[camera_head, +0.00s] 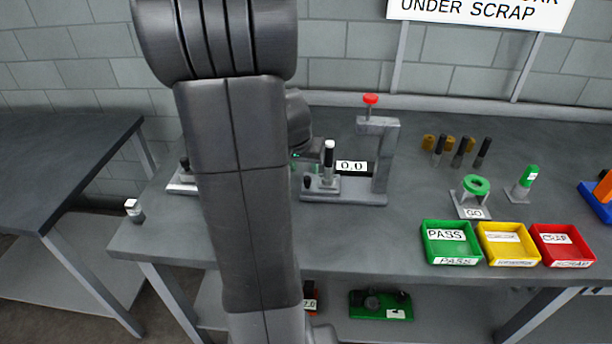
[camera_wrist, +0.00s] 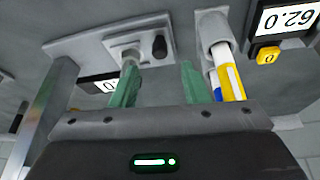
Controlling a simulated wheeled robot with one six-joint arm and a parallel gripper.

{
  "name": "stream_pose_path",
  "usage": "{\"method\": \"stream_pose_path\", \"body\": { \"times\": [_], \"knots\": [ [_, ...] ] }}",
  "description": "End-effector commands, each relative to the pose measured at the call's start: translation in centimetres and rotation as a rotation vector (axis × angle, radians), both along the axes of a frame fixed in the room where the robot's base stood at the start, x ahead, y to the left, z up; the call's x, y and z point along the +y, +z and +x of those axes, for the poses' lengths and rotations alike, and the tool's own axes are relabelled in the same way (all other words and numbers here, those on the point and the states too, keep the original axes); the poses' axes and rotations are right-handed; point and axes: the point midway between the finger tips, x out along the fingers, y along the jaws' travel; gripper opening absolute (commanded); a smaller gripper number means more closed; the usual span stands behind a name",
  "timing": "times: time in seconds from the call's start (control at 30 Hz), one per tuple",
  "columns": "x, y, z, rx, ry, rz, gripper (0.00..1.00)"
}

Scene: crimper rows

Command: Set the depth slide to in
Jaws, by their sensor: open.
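My gripper (camera_wrist: 160,86) is open, its two green fingers apart and nothing held between them. Past the fingertips, the wrist view shows a pale plate (camera_wrist: 118,42) with a short black knob (camera_wrist: 159,46) and a light post behind the left finger. The black knob shows in the gap between the fingers, apart from them. In the head view, the gauge stand (camera_head: 380,160) has the same black knob (camera_head: 307,182) and a post with a white top (camera_head: 329,148). No label marks the depth slide; I cannot tell whether this knob is it.
The 0.0 display (camera_head: 352,166) is on the gauge stand. A green tray (camera_head: 428,240) and other trays lie at right. My arm hides the bench's left part.

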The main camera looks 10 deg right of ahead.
Motion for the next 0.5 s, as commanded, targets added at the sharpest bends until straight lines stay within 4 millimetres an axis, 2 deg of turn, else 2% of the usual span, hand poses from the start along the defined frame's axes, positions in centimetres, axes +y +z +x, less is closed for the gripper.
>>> {"method": "stream_pose_path", "body": {
  "times": [0.03, 0.2, 0.5],
  "knots": [
    [-0.2, -1.0, 0.2, 0.004, -0.001, 0.000, 0.41],
    [-0.7, -3.3, 1.1, 0.004, 0.000, 0.001, 0.41],
    [-1.1, -5.3, 1.9, 0.001, 0.000, 0.000, 0.41]
  ]
}}
